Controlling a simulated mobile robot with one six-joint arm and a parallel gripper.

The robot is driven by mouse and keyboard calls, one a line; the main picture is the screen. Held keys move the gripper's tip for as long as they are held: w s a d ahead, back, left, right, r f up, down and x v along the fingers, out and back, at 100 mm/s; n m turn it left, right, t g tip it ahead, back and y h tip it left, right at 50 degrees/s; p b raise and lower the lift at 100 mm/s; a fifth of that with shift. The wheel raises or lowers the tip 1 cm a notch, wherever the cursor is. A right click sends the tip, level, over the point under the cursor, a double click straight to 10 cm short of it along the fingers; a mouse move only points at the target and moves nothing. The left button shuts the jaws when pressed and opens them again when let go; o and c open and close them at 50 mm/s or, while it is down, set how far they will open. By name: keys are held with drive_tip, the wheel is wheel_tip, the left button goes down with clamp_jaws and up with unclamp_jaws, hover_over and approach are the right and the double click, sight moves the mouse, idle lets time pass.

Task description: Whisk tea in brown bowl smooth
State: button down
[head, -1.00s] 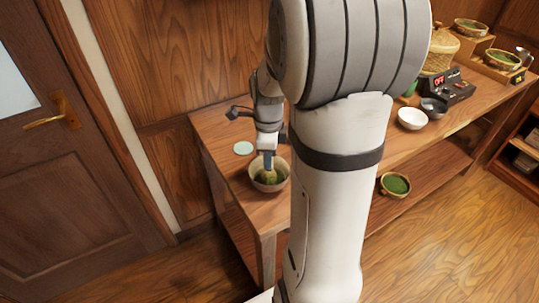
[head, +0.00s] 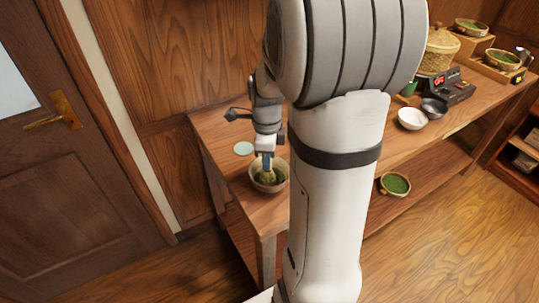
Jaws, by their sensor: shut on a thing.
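The brown bowl (head: 257,181) stands upright near the left end of the wooden table, with green tea inside. My gripper (head: 267,158) is directly above the bowl, pointing down. It is shut on a pale tan whisk (head: 267,174), whose lower part is down inside the bowl. Whether the whisk touches the bowl's bottom cannot be told at this size. My arm hides the table to the right of the bowl.
A pale green disc (head: 243,148) lies behind the bowl. A white bowl (head: 411,118), a grey bowl (head: 433,108), a dark device with a red display (head: 447,87) and a lidded basket (head: 438,52) stand farther right. A green-filled basket (head: 395,184) is on the lower shelf.

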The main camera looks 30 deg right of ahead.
drive_tip(key=shift+s+d+r, duration=0.1)
drive_tip(key=shift+s+d, duration=0.1)
drive_tip(key=shift+d, duration=0.1)
drive_tip(key=shift+w, duration=0.1)
drive_tip(key=shift+r+p, duration=2.4)
drive_tip(key=shift+r, duration=0.75)
wheel_tip(320, 180, up, 5)
drive_tip(key=p, duration=0.3)
drive_tip(key=shift+p, duration=0.35)
